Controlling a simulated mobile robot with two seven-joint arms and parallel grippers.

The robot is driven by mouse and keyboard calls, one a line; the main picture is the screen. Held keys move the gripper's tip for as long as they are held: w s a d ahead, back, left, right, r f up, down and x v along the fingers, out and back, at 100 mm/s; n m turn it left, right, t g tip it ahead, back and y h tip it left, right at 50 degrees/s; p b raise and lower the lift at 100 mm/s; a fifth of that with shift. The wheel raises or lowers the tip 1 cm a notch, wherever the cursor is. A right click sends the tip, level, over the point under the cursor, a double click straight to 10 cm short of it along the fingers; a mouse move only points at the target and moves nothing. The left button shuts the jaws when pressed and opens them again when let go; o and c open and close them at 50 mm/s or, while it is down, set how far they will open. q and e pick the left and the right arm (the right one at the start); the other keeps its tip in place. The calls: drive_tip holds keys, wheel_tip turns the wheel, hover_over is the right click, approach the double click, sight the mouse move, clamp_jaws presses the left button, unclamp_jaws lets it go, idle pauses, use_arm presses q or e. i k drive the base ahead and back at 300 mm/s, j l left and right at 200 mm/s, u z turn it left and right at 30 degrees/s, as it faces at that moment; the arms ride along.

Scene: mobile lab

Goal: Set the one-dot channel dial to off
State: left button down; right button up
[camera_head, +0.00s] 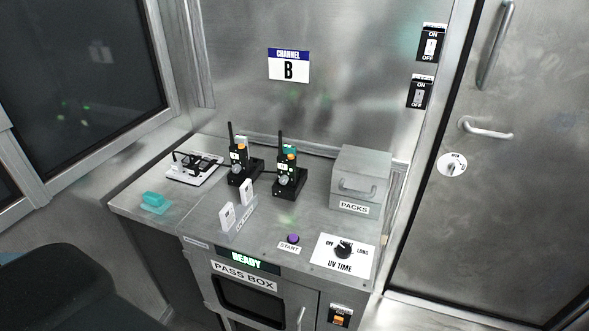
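Two black handheld radios stand upright in black chargers on the metal counter (222,215). The dot marks and dial settings are too small to read, so I cannot tell which is the one-dot one. Neither of my grippers is in view.
A grey PACKS box (361,178) stands right of the radios. A UV TIME dial (344,250), a purple START button (293,238), white cards in a holder (228,216) and a teal block (154,199) are nearer. Wall switches (430,46) and a door (500,150) are right.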

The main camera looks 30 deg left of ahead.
sight(236, 169)
drive_tip(key=u, duration=1.25)
